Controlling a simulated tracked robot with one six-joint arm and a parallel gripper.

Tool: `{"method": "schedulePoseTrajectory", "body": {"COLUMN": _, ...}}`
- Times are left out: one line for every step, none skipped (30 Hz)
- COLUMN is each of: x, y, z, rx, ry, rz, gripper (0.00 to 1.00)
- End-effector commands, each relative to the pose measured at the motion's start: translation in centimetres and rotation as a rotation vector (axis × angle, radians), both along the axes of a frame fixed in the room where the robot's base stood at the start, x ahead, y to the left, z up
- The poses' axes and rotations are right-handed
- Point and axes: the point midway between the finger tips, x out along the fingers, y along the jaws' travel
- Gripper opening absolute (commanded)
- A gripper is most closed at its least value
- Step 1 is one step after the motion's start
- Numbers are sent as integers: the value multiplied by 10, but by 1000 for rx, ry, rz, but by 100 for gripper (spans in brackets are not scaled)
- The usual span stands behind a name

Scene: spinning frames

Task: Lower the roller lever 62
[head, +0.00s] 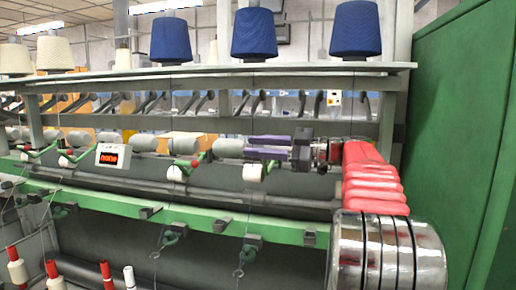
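My gripper (247,147) reaches in from the right, its two purple fingers pointing left, one above the other. A narrow gap shows between them, with nothing clearly held in it. Just below the fingers is a green lever (268,166) by a white roller (254,173); the fingers partly hide its upper part, and I cannot tell whether they touch it. More such levers stand further left. No number 62 is readable.
A small white box with a red display (112,156) sits on the machine at left. A long green rail (190,215) runs below the rollers. Blue yarn cones (254,35) stand on the top shelf. A green panel (460,130) closes the right side.

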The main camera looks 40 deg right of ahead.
Motion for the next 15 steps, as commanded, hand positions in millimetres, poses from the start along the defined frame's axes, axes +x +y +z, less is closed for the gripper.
{"method": "schedulePoseTrajectory", "body": {"x": 0, "y": -1, "z": 0, "rx": 0, "ry": 0, "rz": 0, "gripper": 30}}
{"method": "schedulePoseTrajectory", "body": {"x": -1, "y": -1, "z": 0, "rx": 0, "ry": 0, "rz": -1, "gripper": 30}}
{"method": "schedulePoseTrajectory", "body": {"x": -2, "y": -2, "z": 0, "rx": 0, "ry": 0, "rz": -1, "gripper": 30}}
{"method": "schedulePoseTrajectory", "body": {"x": -3, "y": -3, "z": 0, "rx": 0, "ry": 0, "rz": -1, "gripper": 30}}
{"method": "schedulePoseTrajectory", "body": {"x": -4, "y": -4, "z": 0, "rx": 0, "ry": 0, "rz": -1, "gripper": 30}}
{"method": "schedulePoseTrajectory", "body": {"x": -6, "y": -5, "z": 0, "rx": 0, "ry": 0, "rz": -1, "gripper": 30}}
{"method": "schedulePoseTrajectory", "body": {"x": -8, "y": -7, "z": 0, "rx": 0, "ry": 0, "rz": -2, "gripper": 30}}
{"method": "schedulePoseTrajectory", "body": {"x": -11, "y": -9, "z": 0, "rx": 0, "ry": 0, "rz": -4, "gripper": 30}}
{"method": "schedulePoseTrajectory", "body": {"x": -15, "y": -13, "z": 0, "rx": 0, "ry": 0, "rz": -4, "gripper": 30}}
{"method": "schedulePoseTrajectory", "body": {"x": -18, "y": -15, "z": 0, "rx": 0, "ry": 0, "rz": -4, "gripper": 30}}
{"method": "schedulePoseTrajectory", "body": {"x": -22, "y": -18, "z": 0, "rx": 0, "ry": 0, "rz": -4, "gripper": 30}}
{"method": "schedulePoseTrajectory", "body": {"x": -27, "y": -22, "z": 0, "rx": 0, "ry": 0, "rz": -4, "gripper": 30}}
{"method": "schedulePoseTrajectory", "body": {"x": -31, "y": -26, "z": -1, "rx": 0, "ry": 0, "rz": -6, "gripper": 30}}
{"method": "schedulePoseTrajectory", "body": {"x": -35, "y": -29, "z": -1, "rx": 0, "ry": 0, "rz": -4, "gripper": 30}}
{"method": "schedulePoseTrajectory", "body": {"x": -41, "y": -33, "z": -1, "rx": 0, "ry": 0, "rz": -6, "gripper": 30}}
